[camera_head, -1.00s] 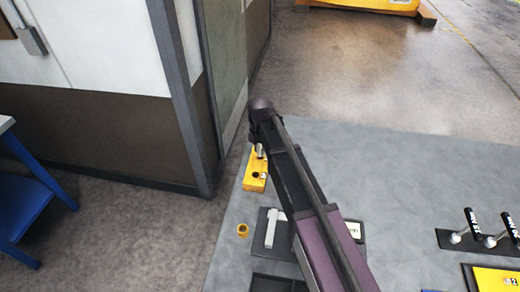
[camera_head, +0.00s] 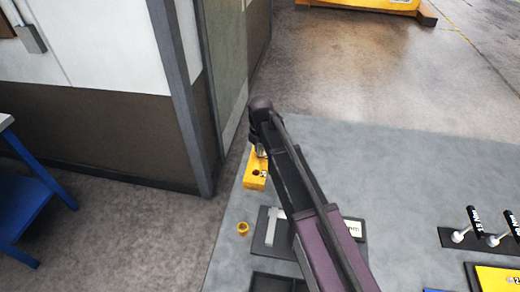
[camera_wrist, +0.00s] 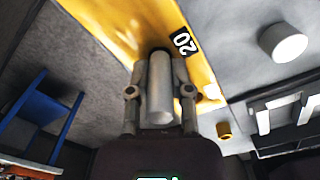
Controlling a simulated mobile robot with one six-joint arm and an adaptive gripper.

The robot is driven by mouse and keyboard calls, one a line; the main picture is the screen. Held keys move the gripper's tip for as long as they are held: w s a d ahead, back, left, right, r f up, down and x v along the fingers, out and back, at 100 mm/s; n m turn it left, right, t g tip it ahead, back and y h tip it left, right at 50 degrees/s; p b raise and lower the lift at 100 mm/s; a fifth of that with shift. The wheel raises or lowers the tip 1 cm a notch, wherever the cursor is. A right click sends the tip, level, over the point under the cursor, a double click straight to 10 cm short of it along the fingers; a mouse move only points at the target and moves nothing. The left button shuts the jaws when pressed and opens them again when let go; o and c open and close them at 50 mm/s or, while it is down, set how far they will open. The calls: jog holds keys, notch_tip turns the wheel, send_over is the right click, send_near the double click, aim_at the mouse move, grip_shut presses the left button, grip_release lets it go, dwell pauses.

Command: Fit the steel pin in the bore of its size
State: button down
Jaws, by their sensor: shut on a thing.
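My gripper (camera_wrist: 160,88) is shut on a grey steel pin (camera_wrist: 160,100), with one finger on each side of it. In the head view my gripper (camera_head: 261,144) is at the far end of the yellow block (camera_head: 256,182), partly behind my arm. A dark bore (camera_head: 255,173) shows in the block's top, nearer than the pin. In the wrist view the yellow block (camera_wrist: 205,82) lies beyond the pin and carries a black label reading 20 (camera_wrist: 183,41). The pin's far end is over the block; I cannot tell whether it is inside a bore.
A yellow ring (camera_head: 243,229) lies near the block. A dark tray (camera_head: 262,242) holds a light T-shaped piece. A pale cylinder (camera_wrist: 283,42) shows in the wrist view. Black-handled levers (camera_head: 475,222) stand at right. The grey tabletop (camera_head: 400,180) is largely clear between.

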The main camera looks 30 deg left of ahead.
jog(key=shift+f+b, duration=0.55)
jog(key=shift+f, duration=0.1)
jog(key=shift+c, duration=2.2)
grip_release()
jog(key=shift+r, duration=0.25)
notch_tip(320, 180, up, 8)
jog(key=p, duration=0.8)
jog(key=shift+f, duration=0.15)
